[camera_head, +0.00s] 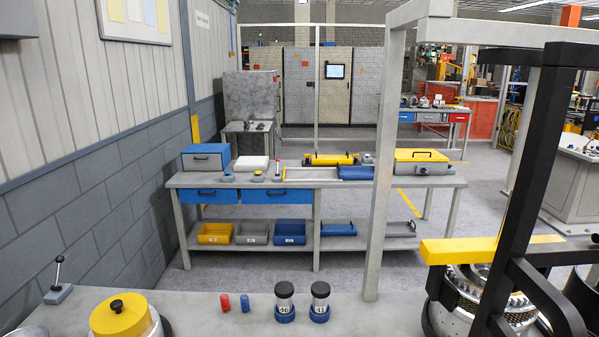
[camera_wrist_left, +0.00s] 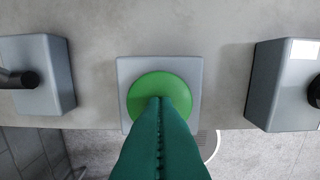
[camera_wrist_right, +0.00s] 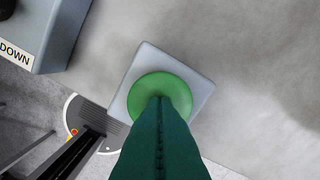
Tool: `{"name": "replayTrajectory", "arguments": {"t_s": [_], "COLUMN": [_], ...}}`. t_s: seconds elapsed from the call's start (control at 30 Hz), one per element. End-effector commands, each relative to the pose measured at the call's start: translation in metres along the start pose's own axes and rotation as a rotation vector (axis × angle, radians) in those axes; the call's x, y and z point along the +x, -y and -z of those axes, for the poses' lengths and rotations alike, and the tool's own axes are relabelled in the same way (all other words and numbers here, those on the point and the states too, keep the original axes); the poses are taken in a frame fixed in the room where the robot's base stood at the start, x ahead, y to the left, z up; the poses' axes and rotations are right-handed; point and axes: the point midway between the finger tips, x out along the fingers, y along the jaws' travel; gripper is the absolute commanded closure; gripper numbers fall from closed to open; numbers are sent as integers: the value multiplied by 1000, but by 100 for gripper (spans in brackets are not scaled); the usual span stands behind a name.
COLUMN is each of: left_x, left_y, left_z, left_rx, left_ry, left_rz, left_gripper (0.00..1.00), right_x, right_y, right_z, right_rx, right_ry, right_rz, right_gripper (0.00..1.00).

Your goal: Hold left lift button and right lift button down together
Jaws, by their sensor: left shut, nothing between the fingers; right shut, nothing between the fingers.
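In the left wrist view, the left lift button (camera_wrist_left: 140,92) is a round green button on a square grey plate (camera_wrist_left: 191,68). My left gripper (camera_wrist_left: 160,99), with dark teal fingers pressed together, has its tips over the button's middle. In the right wrist view, the right lift button (camera_wrist_right: 139,90) is a like green button on a tilted-looking grey plate (camera_wrist_right: 190,75). My right gripper (camera_wrist_right: 161,99) is shut with its tips over that button's middle. Both tips look at or very near the button faces; I cannot tell how far either button is pressed. The head view shows neither.
Grey control boxes stand left (camera_wrist_left: 52,70) and right (camera_wrist_left: 280,85) of the left button. A box labelled DOWN (camera_wrist_right: 45,35) stands at the right wrist view's upper left. In the head view, a metal post (camera_head: 383,170) and black frame (camera_head: 518,170) rise at the right.

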Motion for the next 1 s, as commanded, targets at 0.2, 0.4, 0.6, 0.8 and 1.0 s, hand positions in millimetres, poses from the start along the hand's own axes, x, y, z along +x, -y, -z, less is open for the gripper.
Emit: {"name": "replayTrajectory", "arguments": {"t_s": [0.2, 0.4, 0.6, 0.8, 1.0], "left_x": [6, -6, -29, -50, -66], "left_y": [-1, -1, 0, 0, 0], "left_z": [5, 4, 2, 0, 1], "left_rx": [1, 1, 1, 0, 0], "left_ry": [-13, -11, -6, -1, -2], "left_rz": [-4, -3, -2, 0, -1], "left_gripper": [100, 100, 100, 100, 100], "right_x": [5, 5, 6, 6, 6], "right_y": [-2, -2, -3, -3, -3], "right_z": [3, 4, 4, 4, 4], "right_rx": [-1, -1, -1, -1, -1], "right_ry": [-11, -11, -11, -12, -12], "right_rz": [-5, -5, -6, -6, -7], "right_gripper": [100, 100, 100, 100, 100]}}
